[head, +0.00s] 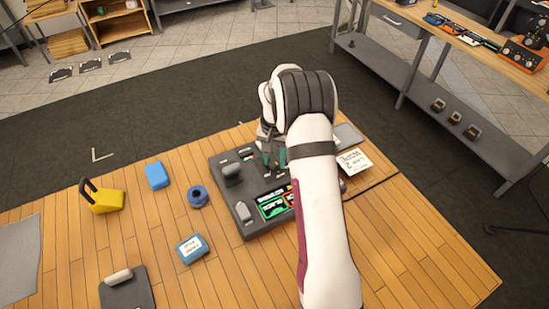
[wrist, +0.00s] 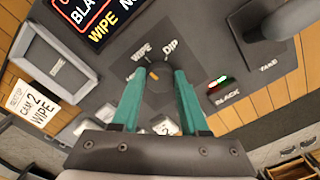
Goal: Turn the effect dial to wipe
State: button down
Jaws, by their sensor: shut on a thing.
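In the wrist view my gripper (wrist: 162,78) is shut on the dark effect dial (wrist: 158,88), one finger on each side. An orange mark shows on the dial between the fingertips, towards the printed WIPE (wrist: 141,51) and DIP (wrist: 171,45) labels. I cannot tell exactly which label it points at. A white note (wrist: 38,106) reads "CAM 2 WIPE"; it also shows in the head view (head: 353,162).
A screen with orange text (wrist: 95,18) is close by. Blue tape (head: 198,196), a blue block (head: 156,175) and a yellow item (head: 105,201) lie left of the panel.

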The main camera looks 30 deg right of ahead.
aim_at(274, 161)
jog(key=shift+m, duration=0.5)
jog(key=shift+c, duration=2.1)
grip_release()
notch_tip(274, 161, up, 16)
jog(key=shift+f, duration=0.1)
